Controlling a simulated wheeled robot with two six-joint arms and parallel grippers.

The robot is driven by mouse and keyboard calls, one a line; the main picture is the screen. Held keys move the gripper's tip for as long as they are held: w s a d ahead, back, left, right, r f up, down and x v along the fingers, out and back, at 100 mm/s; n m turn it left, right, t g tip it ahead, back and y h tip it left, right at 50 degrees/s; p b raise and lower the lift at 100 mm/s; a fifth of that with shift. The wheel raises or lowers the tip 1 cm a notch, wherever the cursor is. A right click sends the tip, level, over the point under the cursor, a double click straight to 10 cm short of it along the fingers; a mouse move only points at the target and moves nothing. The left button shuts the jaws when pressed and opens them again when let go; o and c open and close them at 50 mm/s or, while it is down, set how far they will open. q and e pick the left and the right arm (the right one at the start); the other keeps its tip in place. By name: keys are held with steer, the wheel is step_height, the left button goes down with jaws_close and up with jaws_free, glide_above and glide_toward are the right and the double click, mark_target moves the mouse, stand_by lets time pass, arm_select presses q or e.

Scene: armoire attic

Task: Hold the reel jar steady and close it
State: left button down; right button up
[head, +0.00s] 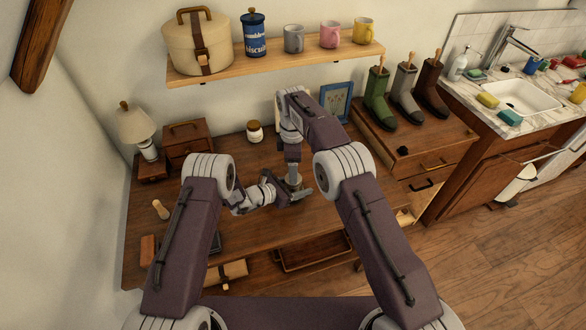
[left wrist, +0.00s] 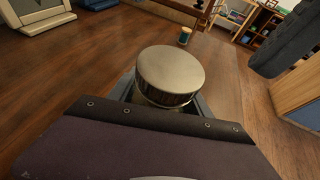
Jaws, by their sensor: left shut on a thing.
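The reel jar (left wrist: 168,92) stands out in the left wrist view, with a round pale metal lid (left wrist: 170,68) over a dark ribbed rim. The lid looks level on top of the jar; I cannot tell whether it is fastened. My left gripper (head: 292,193) is shut around the jar low over the desk, its fingers partly hidden behind my wrist. In the head view the jar is small and mostly covered by my arms. My right gripper (head: 293,173) points down just above the jar. Its fingertips are too small to read, and nothing covers the lid's top in the wrist view.
The wooden desk (head: 235,225) carries a lamp (head: 137,127), a small drawer box (head: 187,140) and a white jar with a brown lid (head: 254,132). A blue thread spool (left wrist: 184,36) stands beyond the reel jar. Boots (head: 378,100) stand at right.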

mark_target(293, 188)
steer(key=shift+c, duration=0.4)
steer(key=shift+r+n, duration=0.3)
steer(key=shift+r, duration=0.05)
step_height(293, 188, up, 3)
steer(key=n, duration=0.2)
steer(key=shift+f+n, duration=0.1)
steer(key=shift+n, duration=0.3)
steer(key=shift+f, duration=0.1)
step_height(293, 188, down, 8)
steer(key=shift+r, duration=0.1)
